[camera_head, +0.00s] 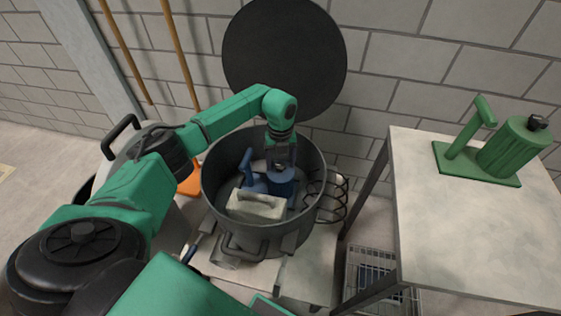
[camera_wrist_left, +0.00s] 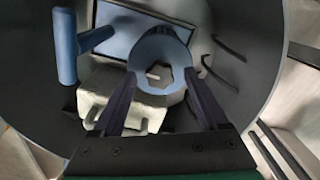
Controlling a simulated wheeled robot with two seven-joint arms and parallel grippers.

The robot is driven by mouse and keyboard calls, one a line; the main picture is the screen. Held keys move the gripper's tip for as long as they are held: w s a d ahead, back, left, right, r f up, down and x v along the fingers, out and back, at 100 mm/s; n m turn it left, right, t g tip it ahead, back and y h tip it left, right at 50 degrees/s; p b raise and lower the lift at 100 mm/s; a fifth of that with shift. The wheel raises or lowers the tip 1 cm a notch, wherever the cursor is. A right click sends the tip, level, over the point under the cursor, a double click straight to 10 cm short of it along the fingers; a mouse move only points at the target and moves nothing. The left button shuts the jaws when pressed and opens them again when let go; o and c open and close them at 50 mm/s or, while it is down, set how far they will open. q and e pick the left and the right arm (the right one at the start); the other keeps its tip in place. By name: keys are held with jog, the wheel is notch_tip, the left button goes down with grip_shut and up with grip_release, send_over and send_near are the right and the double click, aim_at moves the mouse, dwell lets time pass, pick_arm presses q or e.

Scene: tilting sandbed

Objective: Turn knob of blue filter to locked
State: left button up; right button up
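The blue filter (camera_head: 283,188) sits inside a dark round tub (camera_head: 213,190), joined to a blue base plate with an upright blue handle (camera_head: 248,168). My left gripper (camera_head: 282,166) reaches down into the tub over the filter. In the left wrist view its two dark fingers (camera_wrist_left: 159,75) are spread apart on either side of the knob. Whether they touch the filter cannot be told. My right gripper is out of view.
A pale block (camera_head: 257,207) lies in the tub beside the filter. The tub's round lid (camera_head: 284,55) stands open behind. A green filter (camera_head: 510,150) with handle stands on a table (camera_head: 455,235) at right. A wire basket (camera_head: 370,275) is below.

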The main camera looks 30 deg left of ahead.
aim_at(281, 165)
pick_arm(q)
notch_tip(281, 165, up, 15)
jog(key=shift+f, duration=0.2)
dwell(0.5)
